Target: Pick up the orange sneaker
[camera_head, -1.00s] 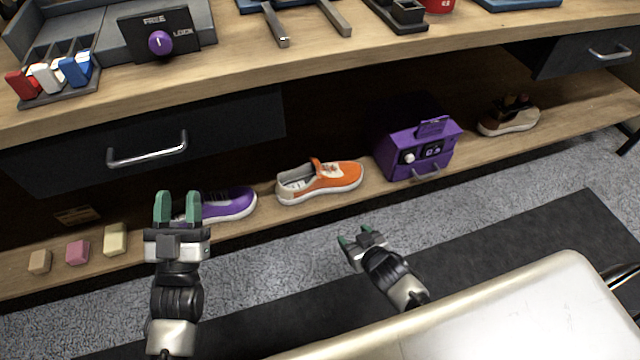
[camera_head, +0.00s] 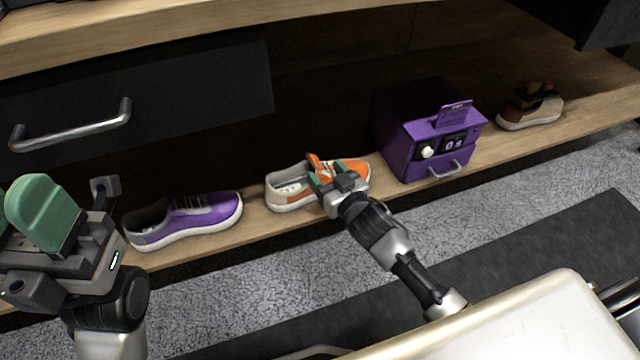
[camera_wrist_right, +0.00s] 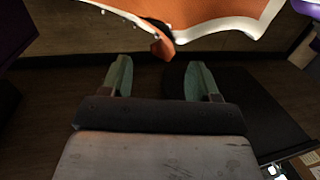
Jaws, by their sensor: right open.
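The orange sneaker (camera_head: 352,168), orange with a cream heel and white sole, sits on the low wooden shelf in the head view. My right gripper (camera_head: 322,180) is at its near side and hides part of its middle. In the right wrist view the orange sneaker (camera_wrist_right: 215,14) fills the top edge, just beyond the right gripper's green fingertips (camera_wrist_right: 158,75). These fingers are apart, with nothing between them. My left gripper (camera_head: 45,215) is large at the left of the head view; only one green finger shows clearly, so its opening cannot be told.
A purple sneaker (camera_head: 190,220) lies left of the orange one on the shelf. A purple box with a display (camera_head: 408,150) stands to its right, and a brown shoe (camera_head: 530,108) farther right. A drawer with a metal handle (camera_head: 70,130) hangs above at the left.

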